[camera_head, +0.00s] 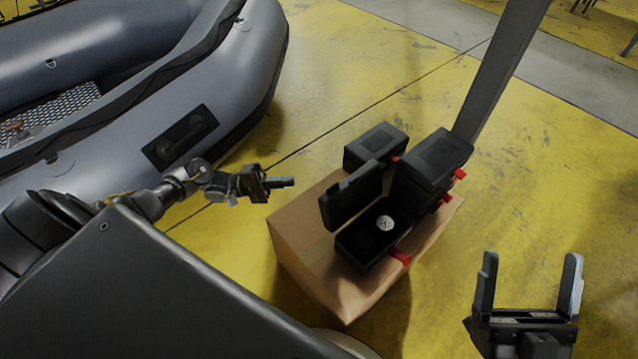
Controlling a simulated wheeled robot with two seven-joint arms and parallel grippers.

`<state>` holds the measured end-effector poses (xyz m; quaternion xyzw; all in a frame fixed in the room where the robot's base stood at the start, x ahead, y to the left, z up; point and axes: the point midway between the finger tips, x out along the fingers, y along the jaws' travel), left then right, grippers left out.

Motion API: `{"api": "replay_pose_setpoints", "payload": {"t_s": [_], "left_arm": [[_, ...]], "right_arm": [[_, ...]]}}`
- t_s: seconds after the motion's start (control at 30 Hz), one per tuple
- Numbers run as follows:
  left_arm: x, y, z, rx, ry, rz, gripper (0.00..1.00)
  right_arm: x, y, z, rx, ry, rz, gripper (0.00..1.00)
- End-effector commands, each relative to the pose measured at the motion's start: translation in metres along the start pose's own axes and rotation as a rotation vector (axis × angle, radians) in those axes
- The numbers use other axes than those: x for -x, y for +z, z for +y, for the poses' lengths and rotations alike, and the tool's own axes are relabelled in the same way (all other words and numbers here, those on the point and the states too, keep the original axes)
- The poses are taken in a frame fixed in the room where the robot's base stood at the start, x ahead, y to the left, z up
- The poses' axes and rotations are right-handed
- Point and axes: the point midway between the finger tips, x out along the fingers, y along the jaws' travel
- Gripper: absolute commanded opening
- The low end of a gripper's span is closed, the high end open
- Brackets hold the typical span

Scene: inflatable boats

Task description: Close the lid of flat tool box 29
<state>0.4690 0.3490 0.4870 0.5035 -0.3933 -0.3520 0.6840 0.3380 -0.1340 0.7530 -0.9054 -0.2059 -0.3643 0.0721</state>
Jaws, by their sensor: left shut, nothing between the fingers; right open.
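An open black flat tool box (350,245) with a red latch (401,257) sits near the front of a cardboard box (310,266). Its lid (353,194) stands raised and tilted back on the left side. A small round pale item (385,223) shows inside, beside a dark round shape. My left gripper (290,182) is shut and empty, left of the raised lid and apart from it. My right gripper (530,275) is open and empty at the lower right, over the floor, well apart from the tool box.
Closed black tool boxes with red latches stand behind the open one, one at the back (376,146) and a stack (437,160) at right. A grey post (498,70) rises behind them. A grey inflatable boat (130,85) fills the upper left. Yellow floor (570,190) at right is clear.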

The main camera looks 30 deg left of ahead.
Motion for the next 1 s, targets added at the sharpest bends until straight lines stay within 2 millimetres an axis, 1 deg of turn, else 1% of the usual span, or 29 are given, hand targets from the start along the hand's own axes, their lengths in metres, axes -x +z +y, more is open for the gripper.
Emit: {"api": "replay_pose_setpoints", "payload": {"t_s": [0.03, 0.2, 0.33, 0.4, 0.63, 1.0], "left_arm": [[-0.012, 0.001, 0.001, 0.000, 0.004, -0.004, 0.00], [-0.048, 0.001, 0.001, -0.002, 0.004, -0.003, 0.00], [-0.073, 0.001, 0.001, -0.001, 0.003, -0.002, 0.00], [-0.080, 0.010, 0.001, 0.002, 0.001, -0.003, 0.00], [-0.095, 0.026, 0.000, 0.000, 0.001, -0.001, 0.00], [-0.098, 0.028, 0.000, 0.000, -0.001, 0.000, 0.00]], "right_arm": [[-0.001, 0.001, -0.001, -0.002, -0.003, -0.013, 0.88], [-0.001, 0.004, -0.003, -0.005, -0.008, -0.039, 0.88], [0.000, 0.004, -0.002, -0.004, -0.007, -0.032, 0.88], [-0.001, 0.005, -0.004, -0.007, -0.011, -0.058, 0.88], [-0.001, 0.010, -0.006, -0.010, -0.017, -0.093, 0.88], [-0.001, 0.011, -0.006, -0.011, -0.018, -0.098, 0.88]]}}
